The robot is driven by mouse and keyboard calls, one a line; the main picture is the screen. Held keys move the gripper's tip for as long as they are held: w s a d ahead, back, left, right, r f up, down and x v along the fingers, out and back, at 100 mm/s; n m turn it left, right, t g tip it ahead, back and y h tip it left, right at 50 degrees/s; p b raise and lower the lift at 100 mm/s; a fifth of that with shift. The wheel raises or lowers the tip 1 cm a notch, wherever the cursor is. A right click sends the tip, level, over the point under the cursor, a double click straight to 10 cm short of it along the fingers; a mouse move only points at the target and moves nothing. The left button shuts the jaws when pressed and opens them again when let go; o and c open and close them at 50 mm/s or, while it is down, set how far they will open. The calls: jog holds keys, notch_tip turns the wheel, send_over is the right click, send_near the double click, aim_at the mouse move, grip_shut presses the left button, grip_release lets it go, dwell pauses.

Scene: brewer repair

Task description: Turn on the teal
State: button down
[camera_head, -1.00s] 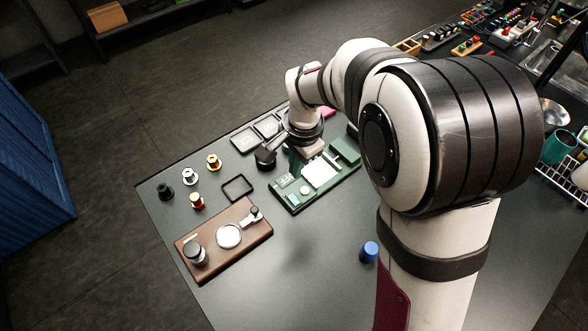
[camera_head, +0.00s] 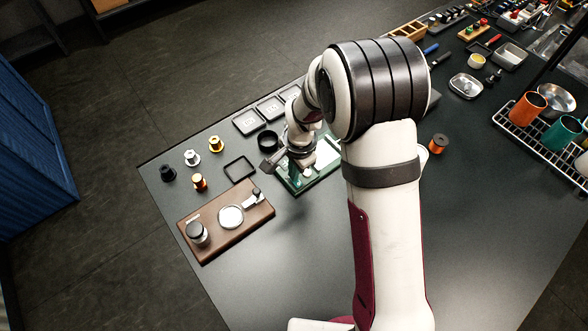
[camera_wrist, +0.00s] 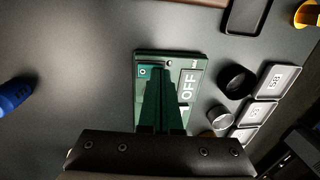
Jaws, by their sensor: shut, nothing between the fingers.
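A green device (camera_head: 325,163) lies on the dark table near the middle, partly hidden by my arm. In the wrist view, the green device (camera_wrist: 200,62) shows the word OFF in white beside a small round knob (camera_wrist: 169,63) and a small square marking at its upper left. My gripper (camera_head: 293,174) is over the left part of the device. In the wrist view, my gripper (camera_wrist: 161,76) shows dark green fingers close together and empty, hiding the middle of the device. I cannot tell whether the tips touch it. A teal cup (camera_head: 562,134) stands on the wire rack at right.
A black cup (camera_head: 268,141) and a silver cup (camera_wrist: 219,117) stand beside the device, near several square trays (camera_head: 250,122). A brown board (camera_head: 248,229) with a jar lies to the left. A blue item (camera_wrist: 14,94) is left in the wrist view. The front table is clear.

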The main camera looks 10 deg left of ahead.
aim_at(298, 183)
jog(key=shift+f, duration=0.15)
jog(key=shift+s+d+r, duration=0.2)
jog(key=shift+s+d, duration=0.3)
jog(key=shift+s, duration=0.05)
notch_tip(298, 183, up, 14)
jog(key=s+d, duration=0.1)
dwell(0.5)
jog(key=shift+d, duration=0.1)
jog(key=f, duration=0.4)
jog(key=w+a+f, duration=0.1)
jog(key=f, duration=0.4)
jog(key=w+a+f, duration=0.1)
jog(key=f, duration=0.4)
jog(key=shift+a, duration=0.15)
